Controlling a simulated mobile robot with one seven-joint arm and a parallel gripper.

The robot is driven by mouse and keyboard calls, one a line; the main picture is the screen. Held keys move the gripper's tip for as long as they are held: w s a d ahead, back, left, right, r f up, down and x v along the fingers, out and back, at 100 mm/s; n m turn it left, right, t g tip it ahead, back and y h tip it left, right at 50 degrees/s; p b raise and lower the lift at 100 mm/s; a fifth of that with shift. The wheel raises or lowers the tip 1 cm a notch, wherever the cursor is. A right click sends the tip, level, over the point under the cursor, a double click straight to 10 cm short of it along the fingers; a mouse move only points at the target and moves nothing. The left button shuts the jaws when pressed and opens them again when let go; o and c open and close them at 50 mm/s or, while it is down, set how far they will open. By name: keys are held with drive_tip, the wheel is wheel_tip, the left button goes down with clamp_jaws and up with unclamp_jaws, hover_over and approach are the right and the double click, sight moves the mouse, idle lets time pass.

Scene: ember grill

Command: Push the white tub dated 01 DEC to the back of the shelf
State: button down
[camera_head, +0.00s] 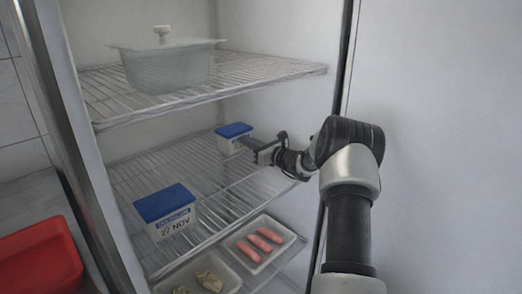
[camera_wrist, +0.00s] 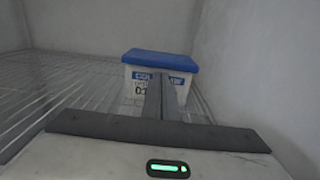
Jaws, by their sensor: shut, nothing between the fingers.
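The white tub with a blue lid (camera_head: 233,133) stands upright toward the back right of the middle wire shelf. In the wrist view the same tub (camera_wrist: 160,68) shows a label with "0" and part of another digit; my fingers hide the rest of the date. My gripper (camera_head: 247,141) is shut and empty, its fingertips at the tub's front face. In the wrist view the shut fingers (camera_wrist: 161,90) overlap the label; whether they touch it I cannot tell. A second white tub with a blue lid, dated 27 NOV (camera_head: 168,211), stands at the front left of that shelf.
The upper wire shelf (camera_head: 290,70) holds a lidded translucent container (camera_head: 167,68). Below are a tray of pink sausages (camera_head: 259,244) and a tray of pale food pieces (camera_head: 200,281). A red bin (camera_head: 38,262) is outside at left. The middle shelf's centre is bare.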

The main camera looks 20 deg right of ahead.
sight(228, 132)
drive_tip(key=x, duration=1.1)
drive_tip(key=shift+w+f, duration=0.1)
drive_tip(key=shift+w, duration=0.1)
drive_tip(key=shift+a, duration=0.1)
drive_tip(key=shift+s, duration=0.15)
